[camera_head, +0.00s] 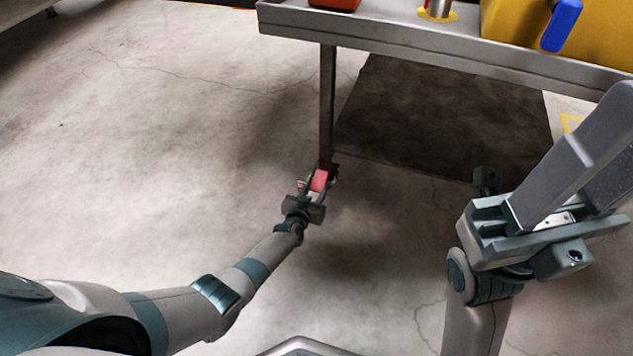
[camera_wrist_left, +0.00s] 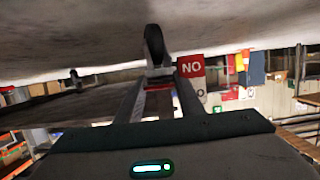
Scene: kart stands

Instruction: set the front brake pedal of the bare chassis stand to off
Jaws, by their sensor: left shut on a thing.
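The stand's grey frame (camera_head: 290,22) crosses the top of the head view, with a dark leg (camera_head: 327,110) reaching down from it. My left gripper (camera_head: 320,178) is at the foot of that leg, shut on a small red piece (camera_head: 319,181), which I take to be the brake pedal. In the left wrist view the reddish piece (camera_wrist_left: 158,101) shows between the two fingers. The fingers hide its sides, and its on or off setting cannot be read. My right gripper (camera_head: 585,150) is large at the right, away from the pedal; its finger gap is unclear.
A blue lever (camera_head: 562,25) hangs by a yellow body (camera_head: 510,22) on the stand. A red part (camera_head: 334,4) sits on the frame. A dark mat (camera_head: 440,120) lies beneath. The floor (camera_head: 150,150) at left is clear. A dark wheel-like part (camera_wrist_left: 155,45) shows beyond the fingers.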

